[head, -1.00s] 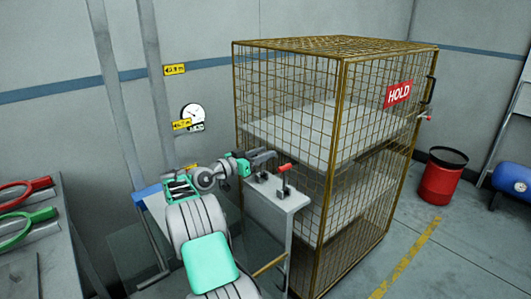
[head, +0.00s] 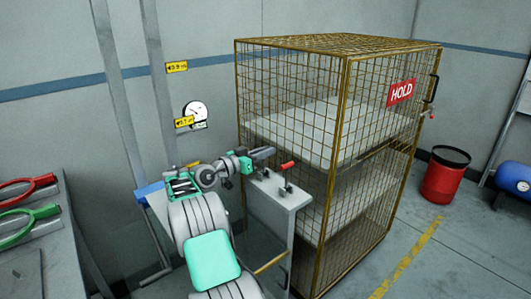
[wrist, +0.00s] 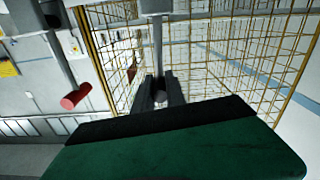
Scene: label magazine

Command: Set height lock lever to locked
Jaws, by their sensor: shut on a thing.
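A grey stand (head: 290,203) beside the wire cage carries two small levers on its top. One lever has a red grip (head: 287,165); the red grip also shows at the left of the wrist view (wrist: 75,96), apart from my fingers. My gripper (head: 268,152) is above the left part of the stand top. In the wrist view, its dark fingers (wrist: 160,95) are shut on a grey lever (wrist: 158,60) with a round end. No label shows on either lever, so I cannot tell which is the height lock or its marked position.
A tall wire cage (head: 345,130) with shelves and a red HOLD sign (head: 401,92) stands close right of my gripper. A bench (head: 45,250) with red and green tools is at the left. A red bin (head: 444,178) stands on the floor at the right.

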